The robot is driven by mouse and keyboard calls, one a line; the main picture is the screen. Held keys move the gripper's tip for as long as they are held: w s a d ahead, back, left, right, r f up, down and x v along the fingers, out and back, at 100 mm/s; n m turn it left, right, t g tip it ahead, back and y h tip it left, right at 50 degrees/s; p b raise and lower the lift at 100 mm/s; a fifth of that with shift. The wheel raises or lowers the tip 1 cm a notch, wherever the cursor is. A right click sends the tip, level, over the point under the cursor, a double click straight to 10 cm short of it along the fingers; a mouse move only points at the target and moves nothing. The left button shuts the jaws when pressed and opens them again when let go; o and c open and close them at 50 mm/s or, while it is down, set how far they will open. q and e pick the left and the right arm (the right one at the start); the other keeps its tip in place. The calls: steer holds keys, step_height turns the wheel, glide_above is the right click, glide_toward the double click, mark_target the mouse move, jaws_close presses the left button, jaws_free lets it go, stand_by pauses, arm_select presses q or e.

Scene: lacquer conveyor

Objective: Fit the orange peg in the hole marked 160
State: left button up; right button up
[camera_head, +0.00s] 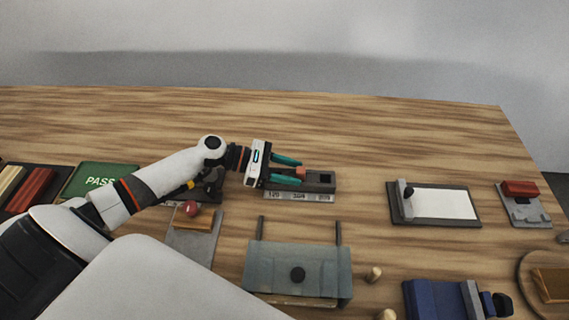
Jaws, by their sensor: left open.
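A grey block (322,187) stands near the middle of the table, with a pale label strip (298,197) on its front. I read "120" at the strip's left end; the other marks are too small to read surely. A dark square hole (325,178) shows at the block's right end. The orange peg (301,171) shows at the block's middle; I cannot tell whether it sits in a hole. My left gripper (292,174) is open, its teal fingers reaching from the left on the far and near sides of the peg. Contact is unclear. My right gripper is out of view.
A grey-blue fixture (320,262) with two rods stands in front. A clipboard-like plate (445,204) and a red-topped stamp (520,188) are to the right. A blue vise-like block (436,299) is front right. A green PASS panel (98,176) lies left. The table behind is clear.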

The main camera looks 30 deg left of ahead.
arm_select(q)
steer(key=b+v, duration=0.1)
steer(key=v, duration=1)
steer(key=shift+f, duration=0.1)
steer(key=shift+s+a+r, duration=0.2)
steer(key=shift+a+r, duration=0.05)
steer(key=shift+a, duration=0.2)
